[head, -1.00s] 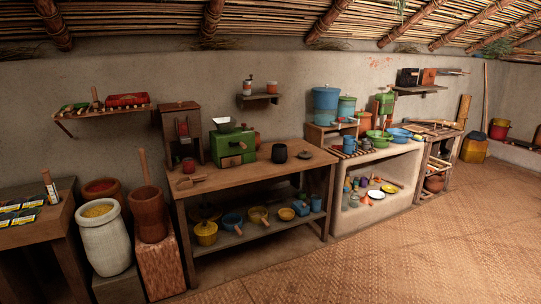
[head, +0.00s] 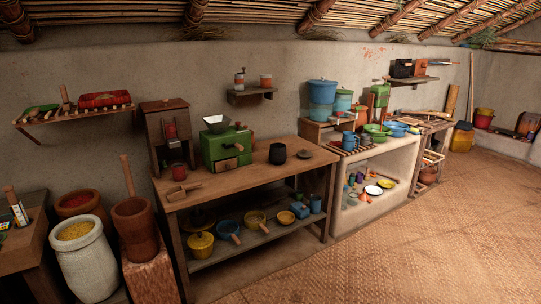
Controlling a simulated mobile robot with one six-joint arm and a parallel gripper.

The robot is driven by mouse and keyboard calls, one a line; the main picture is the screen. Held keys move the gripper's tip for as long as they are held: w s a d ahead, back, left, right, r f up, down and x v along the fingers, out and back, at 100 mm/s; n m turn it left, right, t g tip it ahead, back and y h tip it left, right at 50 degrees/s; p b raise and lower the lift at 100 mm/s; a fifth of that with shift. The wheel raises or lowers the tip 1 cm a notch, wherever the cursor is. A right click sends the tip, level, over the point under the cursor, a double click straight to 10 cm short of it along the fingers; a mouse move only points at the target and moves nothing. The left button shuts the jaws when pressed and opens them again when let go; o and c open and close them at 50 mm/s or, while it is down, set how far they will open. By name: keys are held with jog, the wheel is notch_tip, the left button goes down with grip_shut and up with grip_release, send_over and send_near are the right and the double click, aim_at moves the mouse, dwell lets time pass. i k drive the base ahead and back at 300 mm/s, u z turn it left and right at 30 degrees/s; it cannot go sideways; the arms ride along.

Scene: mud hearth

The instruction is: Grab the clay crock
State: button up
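Several vessels could be the clay crock, and I cannot tell which one it is. A small dark, rounded pot (head: 277,154) stands upright on the wooden table (head: 235,178), right of the green grinder (head: 226,148). A large pale jar (head: 88,268) filled with yellow grain stands at the lower left. A brown round pot (head: 428,174) sits low under the rack at the far right, partly hidden. My gripper is not in view.
A wooden scoop (head: 184,190) and a red cup (head: 178,171) lie or stand on the table's left part. A brown mortar (head: 135,228) with a pestle stands left of the table. The woven floor (head: 400,250) in front is clear.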

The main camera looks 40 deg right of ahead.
aim_at(277, 157)
jog(key=z, duration=0.1)
jog(key=i, duration=1.35)
jog(key=z, duration=0.2)
